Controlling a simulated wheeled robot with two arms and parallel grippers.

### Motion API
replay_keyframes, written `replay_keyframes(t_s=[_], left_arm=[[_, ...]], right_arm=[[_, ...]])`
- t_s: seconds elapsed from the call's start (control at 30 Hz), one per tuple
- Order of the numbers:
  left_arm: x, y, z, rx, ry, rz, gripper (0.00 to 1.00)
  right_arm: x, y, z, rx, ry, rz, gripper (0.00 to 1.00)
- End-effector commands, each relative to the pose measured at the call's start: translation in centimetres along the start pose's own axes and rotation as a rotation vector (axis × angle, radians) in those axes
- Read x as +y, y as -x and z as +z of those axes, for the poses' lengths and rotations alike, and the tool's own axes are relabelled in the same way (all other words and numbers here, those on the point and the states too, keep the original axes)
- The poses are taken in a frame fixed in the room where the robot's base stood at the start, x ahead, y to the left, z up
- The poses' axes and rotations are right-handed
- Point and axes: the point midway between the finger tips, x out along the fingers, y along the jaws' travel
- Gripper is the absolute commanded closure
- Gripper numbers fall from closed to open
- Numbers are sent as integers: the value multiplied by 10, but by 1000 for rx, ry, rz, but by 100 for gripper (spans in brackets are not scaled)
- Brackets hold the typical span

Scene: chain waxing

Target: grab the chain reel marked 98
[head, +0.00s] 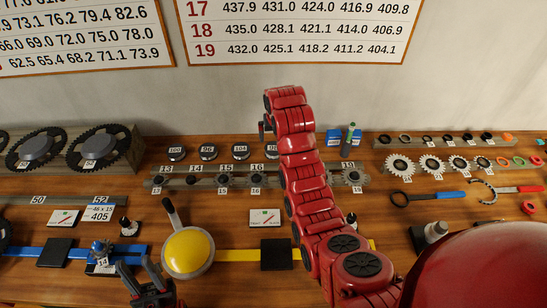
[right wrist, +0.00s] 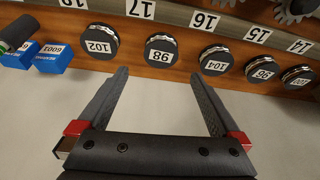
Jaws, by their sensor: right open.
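The chain reel marked 98 (right wrist: 161,50) is a small dark disc with a metallic rim. In the right wrist view its label is upside down, and it lies just past and between my right fingertips. In the head view this reel (head: 271,150) is partly hidden by my red right arm. My right gripper (right wrist: 163,75) is open, with nothing between its fingers. In the head view it is mostly hidden behind the arm's end. My left gripper (head: 140,266) is open and empty, low in the head view near the yellow round object (head: 188,251).
In the right wrist view, reels 102 (right wrist: 99,42) and 104 (right wrist: 216,60) flank reel 98. Reels 96 (right wrist: 262,69) and 100 (right wrist: 298,76) stand further right. Blue boxes (right wrist: 54,60) are at the left. A numbered sprocket rail (head: 205,181) runs in front of the reels.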

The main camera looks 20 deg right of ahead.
Motion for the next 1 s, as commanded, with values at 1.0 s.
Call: replay_keyframes(t_s=[1.0], left_arm=[[-3, -60, -10, 1, 0, 0, 61]], right_arm=[[-3, -86, -7, -1, 1, 0, 0]])
